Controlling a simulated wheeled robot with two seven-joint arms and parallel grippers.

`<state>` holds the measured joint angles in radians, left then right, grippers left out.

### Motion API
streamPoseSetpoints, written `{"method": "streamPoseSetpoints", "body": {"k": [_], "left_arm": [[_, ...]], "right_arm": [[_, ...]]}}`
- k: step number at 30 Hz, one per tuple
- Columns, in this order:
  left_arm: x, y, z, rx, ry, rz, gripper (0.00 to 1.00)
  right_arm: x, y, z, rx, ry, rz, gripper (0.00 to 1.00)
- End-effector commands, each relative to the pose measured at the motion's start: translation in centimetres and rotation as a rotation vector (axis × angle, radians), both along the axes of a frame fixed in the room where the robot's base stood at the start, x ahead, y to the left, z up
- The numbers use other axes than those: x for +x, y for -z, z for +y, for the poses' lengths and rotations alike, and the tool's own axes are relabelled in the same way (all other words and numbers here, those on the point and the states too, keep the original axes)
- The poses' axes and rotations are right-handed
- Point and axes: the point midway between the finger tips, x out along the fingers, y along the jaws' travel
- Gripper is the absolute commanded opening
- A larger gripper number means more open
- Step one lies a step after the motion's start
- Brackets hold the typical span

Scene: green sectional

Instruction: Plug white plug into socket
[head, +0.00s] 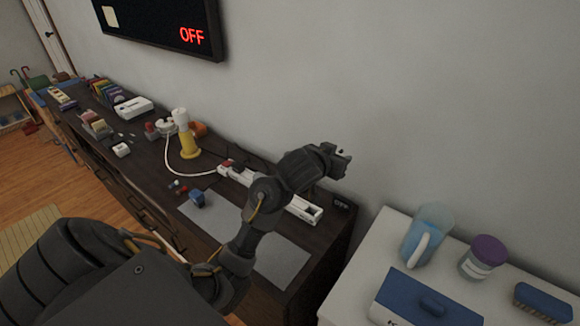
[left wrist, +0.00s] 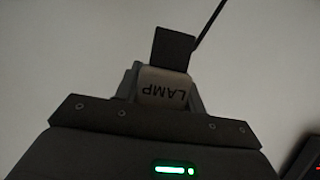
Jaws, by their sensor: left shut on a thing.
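My left gripper (head: 343,158) is raised in front of the wall, above the right end of the dark console. It is shut on the white plug (left wrist: 163,88), a pale piece marked LAMP, upside down in the left wrist view. A black block (left wrist: 172,48) and a thin dark cord extend beyond it. The plug is hard to make out in the head view. A long white socket strip (head: 304,208) lies on the console below the gripper, partly hidden by my arm. The plug is apart from it. My right gripper is out of view.
A yellow-and-white lamp-like object (head: 186,135) stands on the console (head: 340,236), with a white cable running towards the strip. A white cabinet (head: 345,300) at right holds a blue pitcher (head: 428,232) and a purple-lidded jar (head: 483,257).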

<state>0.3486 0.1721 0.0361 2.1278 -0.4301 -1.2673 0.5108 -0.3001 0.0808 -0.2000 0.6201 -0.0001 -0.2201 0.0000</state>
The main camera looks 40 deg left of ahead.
Motion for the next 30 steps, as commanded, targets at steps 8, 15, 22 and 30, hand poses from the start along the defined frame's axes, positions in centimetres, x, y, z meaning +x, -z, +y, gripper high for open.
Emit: {"method": "streamPoseSetpoints", "body": {"k": [8,15,22,30], "left_arm": [[1.2,9.8,11.4,0.005,-0.013,0.012,0.13],[0.4,12.7,16.6,-0.007,-0.009,0.005,0.13],[0.2,13.0,17.3,-0.011,-0.008,0.002,0.13],[0.2,12.9,17.2,-0.010,-0.006,0.003,0.13]], "right_arm": [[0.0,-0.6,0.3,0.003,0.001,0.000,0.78],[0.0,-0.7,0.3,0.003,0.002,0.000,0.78],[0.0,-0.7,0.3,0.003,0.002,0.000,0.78],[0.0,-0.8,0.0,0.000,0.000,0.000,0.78]]}}
